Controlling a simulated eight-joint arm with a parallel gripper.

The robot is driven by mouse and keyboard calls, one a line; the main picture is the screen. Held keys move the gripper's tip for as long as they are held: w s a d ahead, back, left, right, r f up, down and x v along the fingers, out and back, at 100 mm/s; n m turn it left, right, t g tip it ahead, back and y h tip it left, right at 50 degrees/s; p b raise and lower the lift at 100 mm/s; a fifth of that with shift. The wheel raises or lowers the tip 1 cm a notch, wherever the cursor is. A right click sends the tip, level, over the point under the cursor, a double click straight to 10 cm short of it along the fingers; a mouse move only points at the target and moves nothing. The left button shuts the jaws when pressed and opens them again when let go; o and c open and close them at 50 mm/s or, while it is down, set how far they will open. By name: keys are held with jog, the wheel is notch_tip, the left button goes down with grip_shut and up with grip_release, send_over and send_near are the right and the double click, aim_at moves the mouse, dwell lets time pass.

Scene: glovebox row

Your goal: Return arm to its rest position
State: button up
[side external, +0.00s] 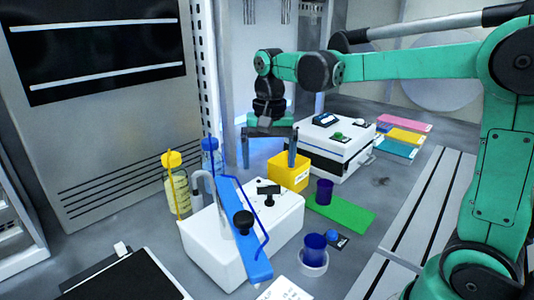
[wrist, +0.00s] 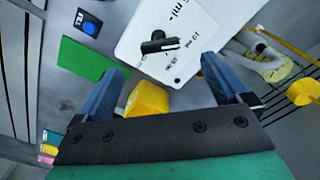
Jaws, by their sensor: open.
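My gripper (side external: 269,162) hangs from my green arm with its two fingers spread apart and pointing down. In the side view it is above the bench, behind the white box with a black knob (side external: 290,215) and close to the yellow bin (side external: 289,171). In the wrist view the fingers of my gripper (wrist: 162,70) are wide apart with nothing held between them. I cannot tell the exact gap between the fingers and the bin.
A white instrument (side external: 330,160) stands behind the bin. A blue lever (side external: 240,225) crosses the white box. Bottles (side external: 177,190) stand at left. Coloured pads (side external: 404,137) lie at back right.

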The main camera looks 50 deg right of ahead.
jog(key=s+a+f+n+t, duration=0.2)
jog(key=s+a+n+t, duration=0.1)
jog(key=s+n+t, duration=0.3)
jog(key=shift+s+a+f+n, duration=0.2)
jog(key=shift+s+n, duration=0.25)
jog(key=shift+n, duration=0.55)
jog(key=shift+s+f+t, duration=0.15)
jog(key=shift+f+t, duration=0.05)
jog(key=shift+t, duration=0.1)
jog(key=shift+c, duration=0.4)
jog(key=shift+n, duration=0.5)
jog(key=c, duration=0.4)
jog(key=shift+w+r, duration=0.2)
jog(key=shift+c, duration=1.2)
notch_tip(320, 180, up, 2)
jog(key=n+g, duration=0.6)
jog(key=n, duration=0.2)
send_over(269, 186)
jog(key=shift+s+a+r, duration=0.15)
jog(key=shift+r, duration=0.05)
jog(key=shift+n+g, duration=0.3)
jog(key=shift+g, duration=0.1)
jog(key=shift+f, duration=2.85)
